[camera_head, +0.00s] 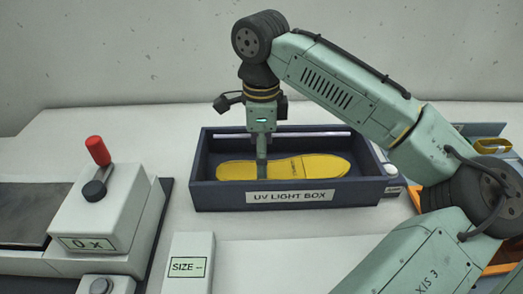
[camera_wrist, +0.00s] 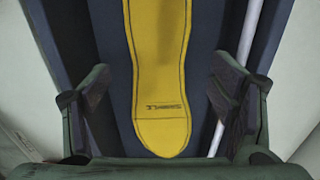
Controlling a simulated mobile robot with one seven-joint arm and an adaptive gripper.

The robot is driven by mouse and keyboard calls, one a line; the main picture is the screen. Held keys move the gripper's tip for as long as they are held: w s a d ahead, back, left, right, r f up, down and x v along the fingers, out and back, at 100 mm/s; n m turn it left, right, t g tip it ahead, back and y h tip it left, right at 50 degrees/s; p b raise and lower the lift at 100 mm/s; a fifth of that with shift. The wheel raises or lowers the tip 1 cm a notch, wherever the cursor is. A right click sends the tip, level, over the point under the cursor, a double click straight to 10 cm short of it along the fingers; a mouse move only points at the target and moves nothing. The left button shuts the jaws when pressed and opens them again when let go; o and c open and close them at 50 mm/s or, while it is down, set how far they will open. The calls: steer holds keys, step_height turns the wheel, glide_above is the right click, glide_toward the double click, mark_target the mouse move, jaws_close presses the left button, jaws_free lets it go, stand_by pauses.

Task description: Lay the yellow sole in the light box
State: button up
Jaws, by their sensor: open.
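The yellow sole (camera_head: 312,167) lies flat inside the dark blue light box (camera_head: 203,195), lengthwise along it. The box has a "UV LIGHT BOX" label on its front and a pale tube along its inner back wall. My gripper (camera_head: 262,165) points down into the box, over the left half of the sole, and hides a strip of it. In the wrist view the sole (camera_wrist: 158,75) shows between the two fingers of my gripper (camera_wrist: 165,105), with a clear gap on each side. The fingers are open and hold nothing.
A grey machine with a red-knobbed lever (camera_head: 98,151) and a "0 x" display stands at the left. A white "SIZE" box (camera_head: 190,262) stands in front. An orange and blue container (camera_head: 485,130) is partly hidden behind my arm at the right. Bare table lies in front of the light box.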

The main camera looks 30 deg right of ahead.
steer(key=shift+r, duration=0.1)
step_height(320, 180, up, 12)
stand_by(0.4)
steer(key=shift+s, duration=0.1)
